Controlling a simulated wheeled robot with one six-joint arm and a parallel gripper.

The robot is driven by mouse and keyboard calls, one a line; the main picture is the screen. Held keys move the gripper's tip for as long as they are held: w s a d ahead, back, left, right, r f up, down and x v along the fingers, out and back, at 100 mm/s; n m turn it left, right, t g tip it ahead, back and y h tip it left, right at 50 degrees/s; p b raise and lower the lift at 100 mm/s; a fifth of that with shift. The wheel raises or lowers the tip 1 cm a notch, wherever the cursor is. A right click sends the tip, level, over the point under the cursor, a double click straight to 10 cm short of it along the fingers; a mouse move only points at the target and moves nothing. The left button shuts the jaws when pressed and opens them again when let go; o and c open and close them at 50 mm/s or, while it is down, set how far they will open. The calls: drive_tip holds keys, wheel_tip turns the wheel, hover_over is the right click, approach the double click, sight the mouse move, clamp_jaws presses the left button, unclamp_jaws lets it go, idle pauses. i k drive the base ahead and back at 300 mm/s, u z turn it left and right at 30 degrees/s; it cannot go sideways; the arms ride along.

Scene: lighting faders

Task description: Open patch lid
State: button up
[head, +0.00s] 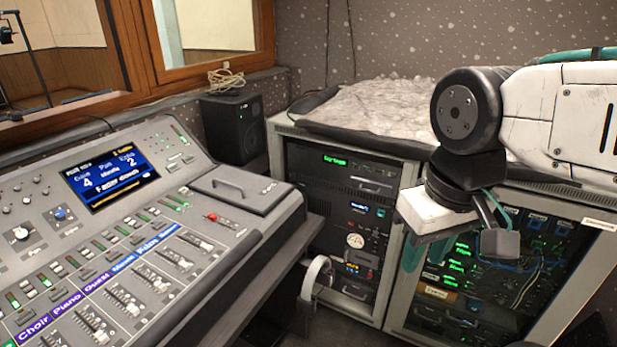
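A flat grey lid (254,196) with a dark bar handle (229,186) lies shut on the right end of the mixing console (150,240). It looks like the patch lid, though its small label is too small to read. My gripper (468,222) hangs at the right, in front of the equipment racks and well apart from the lid. Its fingers are seen from the side and partly overlap, so I cannot tell whether they are open. I see nothing held in it.
Faders and a lit screen (110,176) cover the console left of the lid. A black speaker (232,127) stands behind it. Racks (350,215) stand right of the console, one topped by a crumpled grey cover (375,104). Headphones (316,278) hang by the console's right side.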

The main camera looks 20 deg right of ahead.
sight(260, 192)
drive_tip(key=z, duration=0.55)
drive_tip(key=k, duration=0.75)
drive_tip(key=z, duration=0.4)
drive_tip(key=i, duration=1)
drive_tip(key=u, duration=1.2)
drive_tip(key=i, duration=0.9)
drive_tip(key=u, duration=0.8)
